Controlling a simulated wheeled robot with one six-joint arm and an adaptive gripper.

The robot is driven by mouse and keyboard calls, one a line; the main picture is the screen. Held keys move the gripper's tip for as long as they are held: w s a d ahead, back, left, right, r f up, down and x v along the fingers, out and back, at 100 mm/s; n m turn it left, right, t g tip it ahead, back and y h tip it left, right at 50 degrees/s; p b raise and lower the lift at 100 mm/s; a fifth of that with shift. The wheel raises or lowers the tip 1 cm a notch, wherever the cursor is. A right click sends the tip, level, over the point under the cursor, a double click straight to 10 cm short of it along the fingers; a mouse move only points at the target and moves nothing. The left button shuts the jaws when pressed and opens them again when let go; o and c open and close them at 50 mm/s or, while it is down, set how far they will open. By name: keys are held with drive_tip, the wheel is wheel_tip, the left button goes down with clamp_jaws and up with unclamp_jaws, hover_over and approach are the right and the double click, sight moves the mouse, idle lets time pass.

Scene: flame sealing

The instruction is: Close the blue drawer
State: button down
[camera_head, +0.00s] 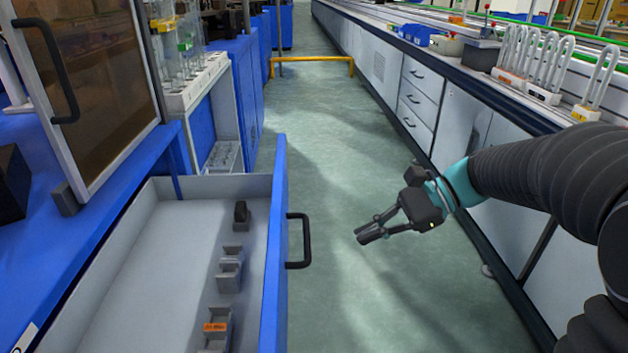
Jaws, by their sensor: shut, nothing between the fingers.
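The blue drawer (276,270) stands pulled out from the blue bench at the left. Its blue front panel faces right and carries a black bar handle (303,241). Its grey inside holds a row of small grey holders (230,270), one with an orange label. My gripper (364,237) is shut and empty. It hangs over the floor to the right of the handle, apart from it, with its fingers pointing left. The drawer's near end is cut off by the bottom of the picture.
A cabinet with a brown door (85,75) stands on the blue bench (50,225) above the drawer. A long grey counter (470,110) with white drawers runs along the right. A yellow rail (312,59) crosses the aisle far ahead. Green floor (350,310) lies clear between drawer and counter.

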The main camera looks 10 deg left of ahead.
drive_tip(key=w+r+m+g+y, duration=0.1)
drive_tip(key=w+m+y, duration=0.4)
drive_tip(key=w, duration=0.6)
drive_tip(key=s+a+y, duration=0.1)
drive_tip(key=s+a, duration=0.2)
drive_tip(key=a, duration=1.1)
drive_tip(key=shift+s+n+b, duration=0.25)
drive_tip(key=shift+n+b, duration=0.05)
drive_tip(key=shift+b, duration=0.05)
